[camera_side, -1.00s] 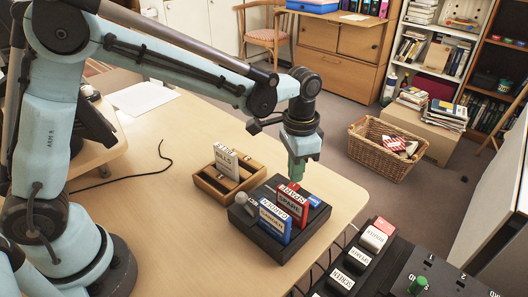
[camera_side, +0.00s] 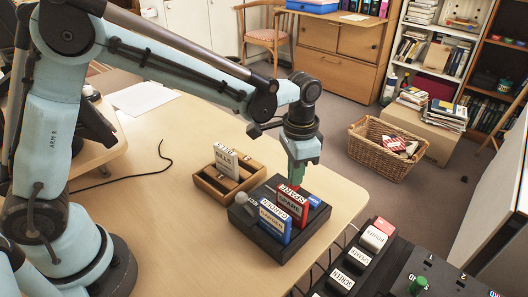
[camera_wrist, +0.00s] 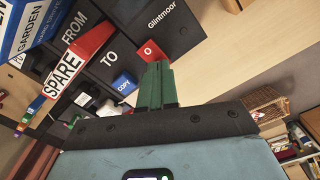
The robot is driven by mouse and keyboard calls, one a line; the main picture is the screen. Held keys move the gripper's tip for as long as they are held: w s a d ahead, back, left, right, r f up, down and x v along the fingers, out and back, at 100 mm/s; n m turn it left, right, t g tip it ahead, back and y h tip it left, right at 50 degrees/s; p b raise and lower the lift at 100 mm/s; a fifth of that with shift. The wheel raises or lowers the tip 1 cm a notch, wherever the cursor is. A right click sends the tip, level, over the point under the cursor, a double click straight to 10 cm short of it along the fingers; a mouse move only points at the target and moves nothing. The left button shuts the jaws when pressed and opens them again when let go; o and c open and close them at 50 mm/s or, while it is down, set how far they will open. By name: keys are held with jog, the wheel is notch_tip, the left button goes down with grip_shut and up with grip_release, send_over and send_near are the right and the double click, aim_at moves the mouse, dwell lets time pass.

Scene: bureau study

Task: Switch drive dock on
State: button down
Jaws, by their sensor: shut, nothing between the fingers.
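The drive dock (camera_side: 262,240) is a black box near the table's right corner. It holds upright a blue drive (camera_side: 274,220) marked GARDEN and a red drive (camera_side: 293,207) marked SPARE. In the wrist view the dock's top (camera_wrist: 181,32) bears FROM, TO and Glintmoor lettering, a blue COPY button (camera_wrist: 123,85) and a red button (camera_wrist: 150,50) marked O. My gripper (camera_side: 294,183) has green fingers, shut and empty, pointing down over the dock's far side. In the wrist view my fingertips (camera_wrist: 157,65) appear right beside the red button; whether they touch it I cannot tell.
A black cable (camera_side: 140,176) lies on the table (camera_side: 150,215), whose left middle is otherwise clear.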

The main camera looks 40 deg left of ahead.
jog(key=shift+f, duration=0.45)
dwell(0.3)
jog(key=shift+r, duration=3.55)
jog(key=shift+a, duration=0.1)
jog(key=s+a+r+n+t, duration=0.2)
jog(key=s+a+n+t, duration=0.4)
jog(key=s+a, duration=0.6)
jog(key=shift+s+a+t, duration=0.35)
jog(key=shift+t, duration=0.25)
